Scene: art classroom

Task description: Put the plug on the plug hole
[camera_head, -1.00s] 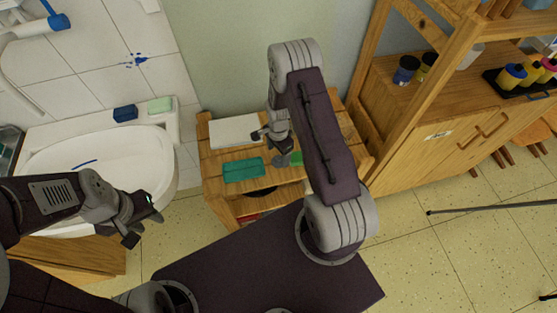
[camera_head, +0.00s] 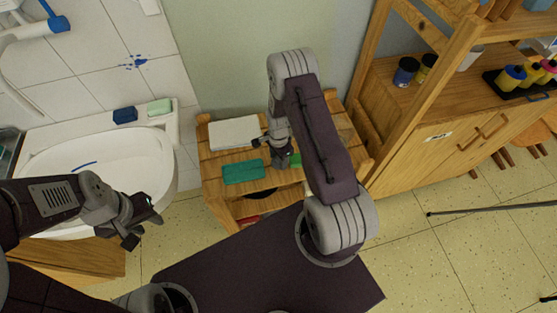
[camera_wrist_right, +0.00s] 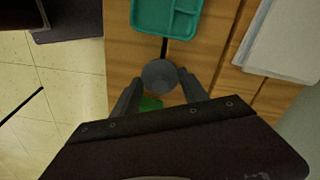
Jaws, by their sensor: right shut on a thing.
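The plug (camera_wrist_right: 160,74) is a grey round disc over the small wooden table, between the fingertips of my right gripper (camera_wrist_right: 160,82) in the right wrist view. The gripper is shut on it. In the head view my right gripper (camera_head: 275,150) is low over the table, and the plug is mostly hidden by it. The white sink basin (camera_head: 100,160) is at the left; I cannot make out the plug hole in it. My left gripper (camera_head: 142,224) is open and empty in front of the sink's near right edge.
The wooden table (camera_head: 212,170) also holds a teal tray (camera_head: 243,171), white paper (camera_head: 234,132) and a green item (camera_head: 296,160). A blue sponge (camera_head: 125,115) and pale green soap (camera_head: 159,107) lie on the sink's back rim. A wooden shelf unit (camera_head: 420,140) stands at the right.

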